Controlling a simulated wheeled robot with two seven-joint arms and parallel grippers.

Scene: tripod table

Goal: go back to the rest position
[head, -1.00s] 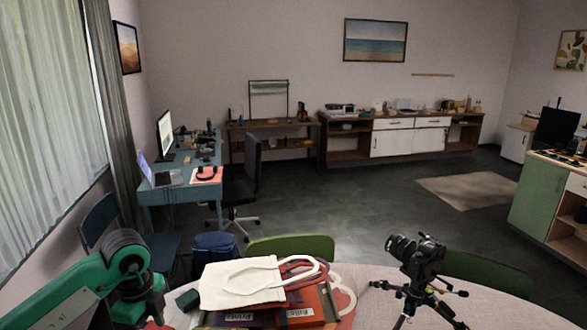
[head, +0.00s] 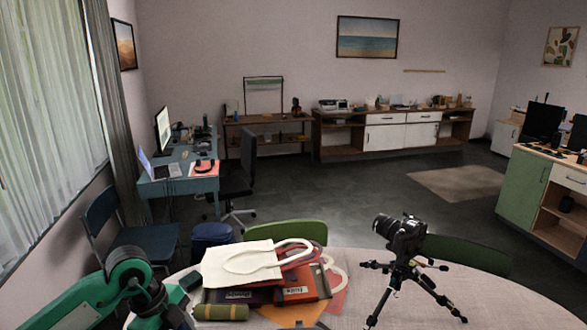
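My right gripper is not in the picture either. A black camera (head: 402,236) sits on a small black tripod (head: 408,279), which stands with spread legs on the round table (head: 480,302). A cream cloth bag (head: 241,262) lies on dark and orange boxes (head: 302,287) at the left of the table.
A rolled olive item (head: 221,312) lies in front of the boxes. Green chairs (head: 286,233) stand behind the table. A blue desk (head: 178,185) and an office chair (head: 240,180) are further back. The table's right side is clear.

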